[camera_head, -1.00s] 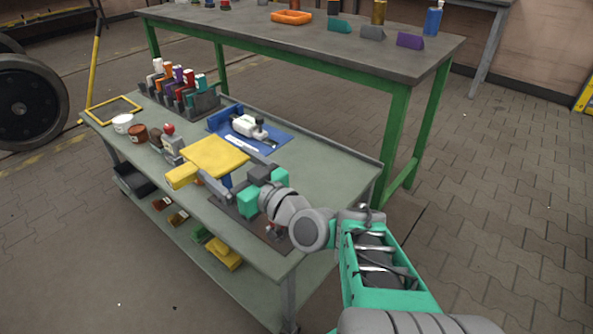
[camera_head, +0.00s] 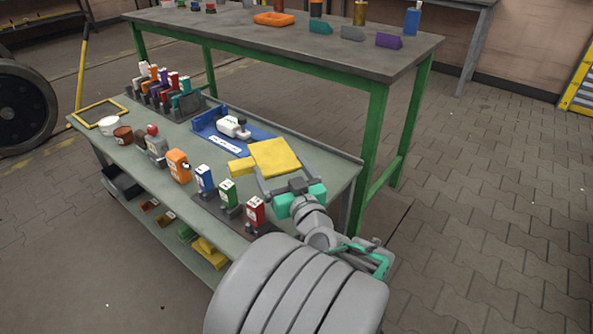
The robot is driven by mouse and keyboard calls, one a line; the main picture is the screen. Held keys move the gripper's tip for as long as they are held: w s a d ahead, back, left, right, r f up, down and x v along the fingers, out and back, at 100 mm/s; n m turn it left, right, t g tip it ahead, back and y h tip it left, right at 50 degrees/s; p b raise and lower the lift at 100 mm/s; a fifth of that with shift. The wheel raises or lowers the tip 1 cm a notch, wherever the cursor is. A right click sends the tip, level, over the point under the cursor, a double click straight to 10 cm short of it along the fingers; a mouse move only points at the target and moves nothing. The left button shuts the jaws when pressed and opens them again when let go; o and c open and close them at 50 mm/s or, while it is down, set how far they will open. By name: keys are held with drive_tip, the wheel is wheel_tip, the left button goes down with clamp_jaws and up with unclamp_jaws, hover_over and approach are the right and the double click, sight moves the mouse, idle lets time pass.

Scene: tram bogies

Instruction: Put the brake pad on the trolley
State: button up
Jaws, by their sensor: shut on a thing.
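A yellow piece (camera_head: 274,158), seemingly the brake pad, is a broad flat plate with a smaller block at its left. My gripper (camera_head: 283,177) is shut on it, one finger on either side. The trolley (camera_head: 325,152) has a grey-green top and a lower shelf. The yellow piece appears over the right part of the trolley's top, beside the blue tray. I cannot tell whether it touches the top.
A blue tray (camera_head: 206,124) with a white bottle (camera_head: 233,127) lies left of the piece. Orange (camera_head: 179,167), blue (camera_head: 205,179), green (camera_head: 228,194) and red (camera_head: 254,212) containers line the front. A rack (camera_head: 180,107) stands at the back left. A green-framed bench (camera_head: 290,47) stands behind.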

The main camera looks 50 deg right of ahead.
drive_tip(key=s+d+f+m+g+h, duration=0.2)
drive_tip(key=s+d+m+h, duration=0.15)
drive_tip(key=s+d, duration=0.35)
drive_tip(key=shift+n, duration=0.35)
drive_tip(key=w+d+f+b, duration=0.2)
drive_tip(key=w+d+f, duration=0.2)
drive_tip(key=w+d+f+b, duration=0.2)
drive_tip(key=w+d+f, duration=0.2)
drive_tip(key=d, duration=0.1)
drive_tip(key=shift+w+f+b, duration=0.15)
drive_tip(key=shift+f+b, duration=0.1)
drive_tip(key=shift+b, duration=0.05)
drive_tip(key=shift+w+d+f, duration=0.2)
drive_tip(key=shift+d+f, duration=0.05)
wheel_tip(320, 180, down, 4)
drive_tip(key=b, duration=0.2)
drive_tip(key=shift+w+d+r+b, duration=0.1)
drive_tip(key=shift+d+r+b, duration=0.1)
drive_tip(key=shift+b, duration=0.1)
drive_tip(key=shift+r, duration=0.2)
drive_tip(key=shift+f, duration=0.2)
drive_tip(key=o, duration=1.5)
drive_tip(key=shift+a, duration=0.1)
drive_tip(key=shift+o, duration=0.9)
